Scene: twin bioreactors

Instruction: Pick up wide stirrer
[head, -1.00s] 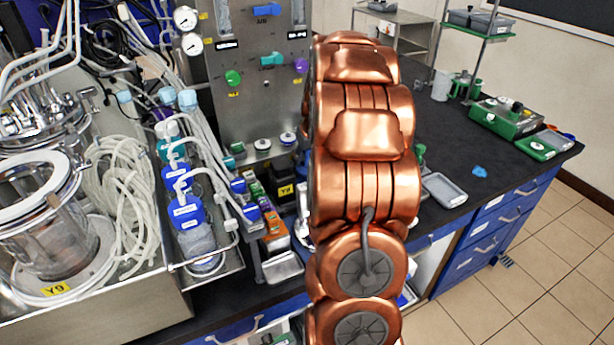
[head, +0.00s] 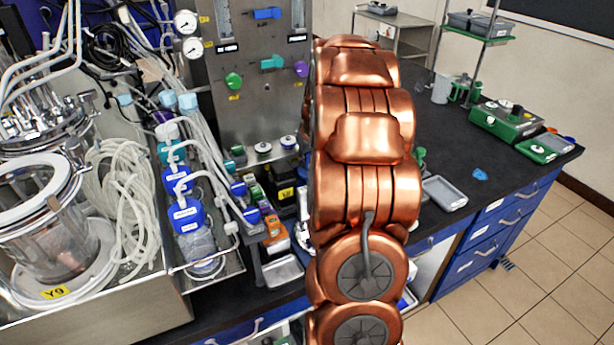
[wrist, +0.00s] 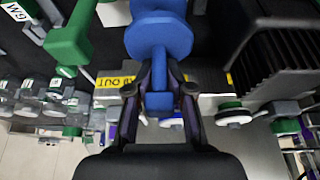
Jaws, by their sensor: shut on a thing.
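In the wrist view a blue part (wrist: 158,35) with a broad round disc and a narrower stem stands at the top middle; it appears to be the wide stirrer. My gripper (wrist: 160,72) is shut on its stem, with one dark finger on each side. The stem's lower end shows between the fingers. In the head view my copper arm hides the gripper and the blue part.
In the wrist view a green-handled part (wrist: 70,38) is at the left and a black ribbed block (wrist: 275,45) at the right. In the head view a steel panel (head: 240,120) and tubed bottles (head: 185,215) stand left of my arm. A grey tray (head: 444,193) lies on the bench to the right.

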